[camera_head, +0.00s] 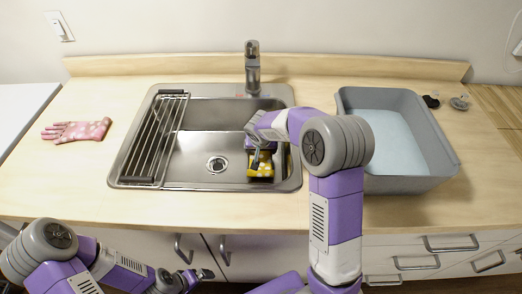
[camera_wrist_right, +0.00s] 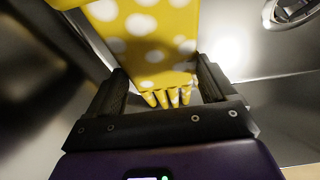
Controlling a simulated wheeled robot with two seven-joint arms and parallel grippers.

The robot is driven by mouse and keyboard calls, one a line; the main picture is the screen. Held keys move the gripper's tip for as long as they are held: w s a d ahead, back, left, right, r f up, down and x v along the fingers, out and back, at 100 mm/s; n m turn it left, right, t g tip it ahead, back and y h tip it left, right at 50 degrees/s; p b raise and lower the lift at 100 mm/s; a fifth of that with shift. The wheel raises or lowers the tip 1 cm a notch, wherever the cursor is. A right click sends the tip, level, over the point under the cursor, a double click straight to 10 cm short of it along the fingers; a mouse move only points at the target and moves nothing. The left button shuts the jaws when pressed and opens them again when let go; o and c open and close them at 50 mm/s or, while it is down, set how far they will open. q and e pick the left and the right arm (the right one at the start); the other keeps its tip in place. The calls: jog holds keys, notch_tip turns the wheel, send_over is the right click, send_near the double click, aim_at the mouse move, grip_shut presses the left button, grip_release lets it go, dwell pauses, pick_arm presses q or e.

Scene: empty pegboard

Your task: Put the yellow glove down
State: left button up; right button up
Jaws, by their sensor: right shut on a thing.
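The yellow glove (camera_head: 262,170) with white dots is in the right part of the sink basin in the head view, partly hidden by my right gripper (camera_head: 259,156). In the right wrist view, the glove (camera_wrist_right: 148,35) reaches up between the two dark fingers of the gripper (camera_wrist_right: 163,85), with its finger tips toward the palm. My right gripper is shut on it. Whether the glove touches the sink floor is hard to tell. My left gripper (camera_head: 197,277) is low at the bottom of the head view, in front of the cabinets, empty as far as I see.
A steel sink (camera_head: 205,184) with a drying rack (camera_head: 155,140) on its left and a faucet (camera_head: 252,68) behind it fills the middle. A pink dotted glove (camera_head: 77,131) lies left on the wooden counter. A grey tub (camera_head: 410,184) stands right. Counter left of the rack is mostly free.

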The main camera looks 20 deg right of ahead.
jog(key=shift+w+d+f+b, duration=0.15)
jog(key=shift+f+b, duration=0.15)
jog(key=shift+f, duration=0.35)
jog(key=shift+f+b, duration=0.6)
jog(key=shift+b, duration=0.2)
jog(key=o, duration=0.9)
jog(key=shift+c, duration=0.2)
jog(key=shift+r, duration=0.15)
jog(key=shift+r+p, duration=0.2)
jog(key=shift+p, duration=0.25)
jog(key=p+v, duration=0.4)
jog(key=v, duration=0.8)
jog(key=shift+r, duration=0.3)
